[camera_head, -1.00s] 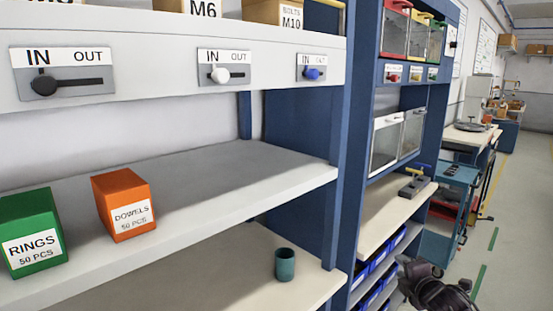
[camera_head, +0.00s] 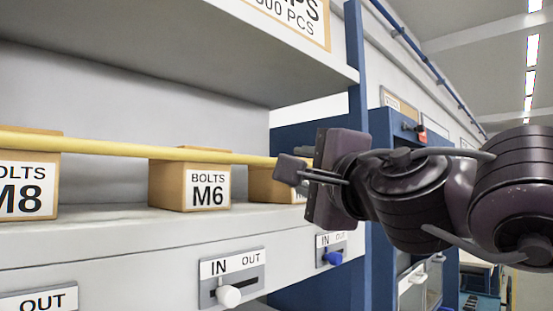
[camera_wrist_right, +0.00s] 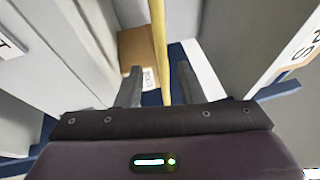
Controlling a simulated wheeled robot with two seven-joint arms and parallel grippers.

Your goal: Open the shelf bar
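The yellow shelf bar (camera_head: 110,148) runs across the front of the upper shelf, in front of the bolt boxes. Its right end is hidden behind my right gripper (camera_head: 298,172), which comes in from the right at the bar's height. In the right wrist view the bar (camera_wrist_right: 160,50) passes between the two fingers of my right gripper (camera_wrist_right: 160,88). The fingers are apart, with a gap on each side of the bar. My left gripper is in neither current view.
Boxes marked M8 (camera_head: 28,182) and M6 (camera_head: 190,186) stand behind the bar, with another box (camera_head: 268,183) partly hidden by my gripper. Below are a white slider knob (camera_head: 229,296) and a blue one (camera_head: 333,258). A blue post (camera_head: 357,60) rises by the shelf end.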

